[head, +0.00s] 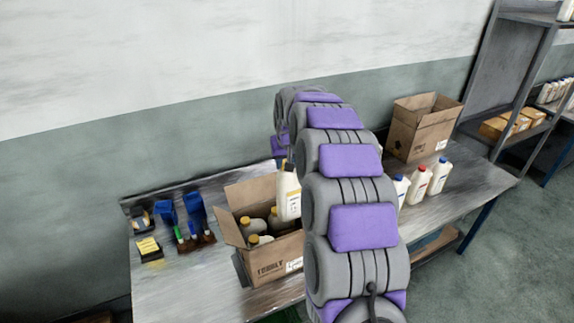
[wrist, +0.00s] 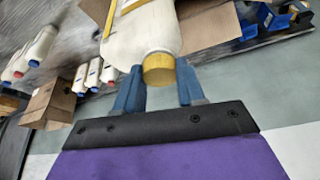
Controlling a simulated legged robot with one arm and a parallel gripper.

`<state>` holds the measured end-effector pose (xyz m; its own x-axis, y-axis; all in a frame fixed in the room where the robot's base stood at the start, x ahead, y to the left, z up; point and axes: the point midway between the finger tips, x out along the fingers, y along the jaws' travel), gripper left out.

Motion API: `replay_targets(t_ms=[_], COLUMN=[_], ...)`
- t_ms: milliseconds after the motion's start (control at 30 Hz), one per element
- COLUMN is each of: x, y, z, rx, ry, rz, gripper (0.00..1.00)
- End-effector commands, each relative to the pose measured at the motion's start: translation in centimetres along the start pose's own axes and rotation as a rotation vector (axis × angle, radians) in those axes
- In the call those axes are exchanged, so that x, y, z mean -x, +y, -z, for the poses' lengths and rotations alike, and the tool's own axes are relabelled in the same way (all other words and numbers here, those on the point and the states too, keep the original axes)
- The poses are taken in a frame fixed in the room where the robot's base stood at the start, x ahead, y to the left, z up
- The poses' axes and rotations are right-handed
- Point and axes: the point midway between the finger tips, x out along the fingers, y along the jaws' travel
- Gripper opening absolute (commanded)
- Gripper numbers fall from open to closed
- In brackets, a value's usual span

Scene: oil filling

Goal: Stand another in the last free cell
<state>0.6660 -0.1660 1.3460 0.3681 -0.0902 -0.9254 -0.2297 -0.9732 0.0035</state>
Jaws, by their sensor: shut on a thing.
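My gripper (wrist: 159,82) is shut on a white bottle (wrist: 143,30) with a yellow cap, its blue fingers on either side near the cap. In the head view this held bottle (head: 288,197) is upright over the right side of an open cardboard box (head: 272,271), partly hidden by my arm. Three bottles with yellow caps (head: 253,239) stand inside the box, at its left, front and back. The box's right part is hidden behind the held bottle and my arm, so I cannot tell whether the bottle's base is inside. A box flap (wrist: 212,25) shows in the wrist view.
The box stands on a grey workbench (head: 165,292). Blue bins (head: 195,212) and small tools are at the left. White bottles with red and blue caps (head: 419,184) and another open cardboard box (head: 420,132) stand at the right. A shelf rack (head: 500,75) is beyond.

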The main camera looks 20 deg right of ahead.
Motion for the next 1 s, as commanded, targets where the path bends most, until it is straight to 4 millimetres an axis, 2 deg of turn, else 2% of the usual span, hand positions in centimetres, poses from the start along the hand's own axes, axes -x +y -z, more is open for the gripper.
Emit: replay_targets(t_ms=[33,200,633,1000], x=[-0.6,-1.2,-2.1,-5.6], y=[0.1,0.3,0.0,0.0], z=[-0.1,-0.3,-1.0,-2.4], rx=[-0.001,-0.003,0.000,0.000], ry=[0.005,0.006,-0.003,-0.002], rz=[-0.001,-0.003,-0.002,-0.002], gripper=[0.00,0.00,0.00,0.00])
